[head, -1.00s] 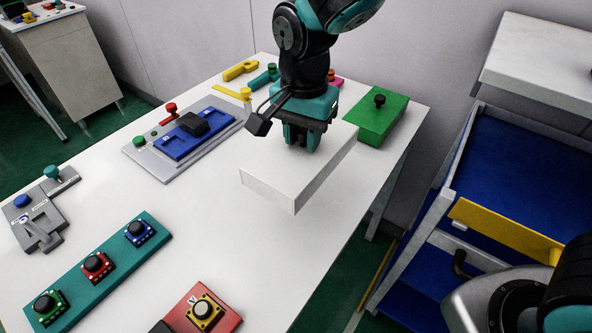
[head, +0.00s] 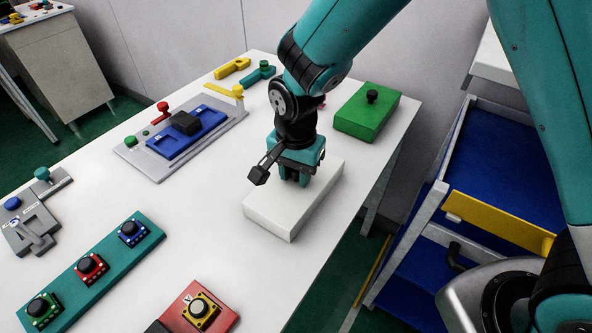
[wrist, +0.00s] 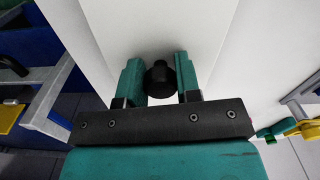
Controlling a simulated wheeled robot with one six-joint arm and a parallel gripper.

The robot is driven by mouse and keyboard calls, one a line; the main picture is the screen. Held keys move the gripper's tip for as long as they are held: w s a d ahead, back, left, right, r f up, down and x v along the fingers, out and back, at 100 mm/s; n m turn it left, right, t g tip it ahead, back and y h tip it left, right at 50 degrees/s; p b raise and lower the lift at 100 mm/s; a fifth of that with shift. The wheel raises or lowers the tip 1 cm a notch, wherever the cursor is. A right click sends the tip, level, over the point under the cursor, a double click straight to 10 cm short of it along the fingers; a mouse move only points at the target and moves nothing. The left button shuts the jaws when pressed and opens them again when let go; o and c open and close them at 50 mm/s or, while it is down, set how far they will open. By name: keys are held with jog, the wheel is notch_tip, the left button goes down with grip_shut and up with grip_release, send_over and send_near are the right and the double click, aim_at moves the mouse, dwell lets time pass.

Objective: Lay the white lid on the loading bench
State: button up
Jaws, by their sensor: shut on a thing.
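The white lid (head: 278,210) is a flat box-like block near the right edge of the white bench (head: 205,225) in the head view. It lies level, on or very close above the bench top; I cannot tell whether it touches. My gripper (head: 296,177) is above the lid, pointing down, shut on its black knob. In the wrist view, the dark knob (wrist: 160,78) sits between the two teal fingers of my gripper (wrist: 159,70), with the white lid surface (wrist: 150,25) beyond.
A green block with a black knob (head: 367,112) stands behind the lid. A grey panel with a blue plate (head: 185,140) is to the left. A teal button strip (head: 90,270) and a red button box (head: 200,310) are in front. A blue-shelved cart (head: 480,200) stands right.

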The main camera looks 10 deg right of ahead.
jog(key=o, duration=1)
jog(key=shift+f, duration=0.1)
notch_tip(320, 180, up, 11)
jog(key=s+d+r+n+y, duration=0.2)
jog(key=s+d+r+n, duration=0.1)
jog(key=s+n, duration=0.4)
jog(key=s+d+r+n+y, duration=0.2)
jog(key=s+r+n, duration=0.3)
jog(key=s, duration=0.6)
jog(key=shift+d+r+n, duration=0.4)
jog(key=shift+d+n, duration=0.45)
jog(key=shift+n, duration=0.35)
